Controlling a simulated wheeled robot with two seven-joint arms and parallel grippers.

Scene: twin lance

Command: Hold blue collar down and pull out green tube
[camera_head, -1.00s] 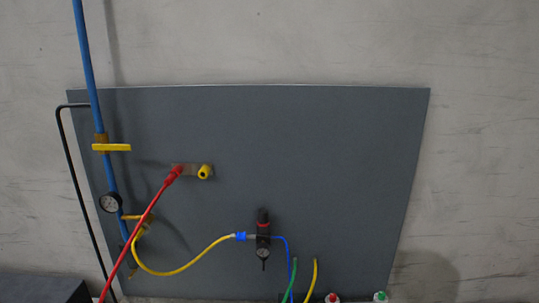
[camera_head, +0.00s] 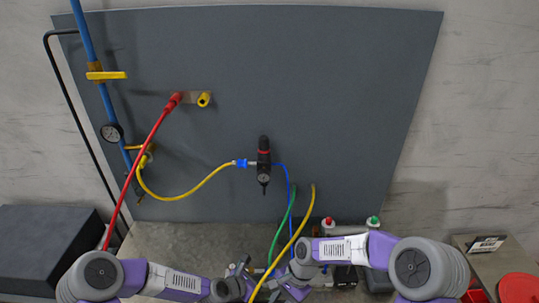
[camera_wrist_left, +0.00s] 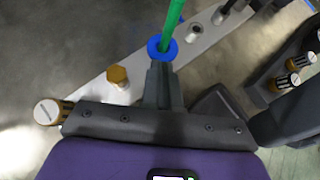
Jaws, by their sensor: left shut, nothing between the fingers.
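The green tube (camera_head: 280,228) rises in front of the grey panel in the head view, and its lower end is hidden behind my arms. In the left wrist view the green tube (camera_wrist_left: 172,20) goes into a round blue collar (camera_wrist_left: 153,50) on a pale metal bar. My left gripper (camera_wrist_left: 162,68) is shut and empty, its fingertips right at the near edge of the collar; I cannot tell whether they press on it. In the head view my right gripper (camera_head: 288,284) is low near the tubes, and its fingers are too small and hidden to judge.
A yellow tube (camera_head: 302,222) runs close beside the green one and passes in front of my arms. A thin blue tube (camera_head: 289,180) hangs from the black regulator (camera_head: 264,165). In the left wrist view a brass fitting (camera_wrist_left: 118,76) stands left of the collar.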

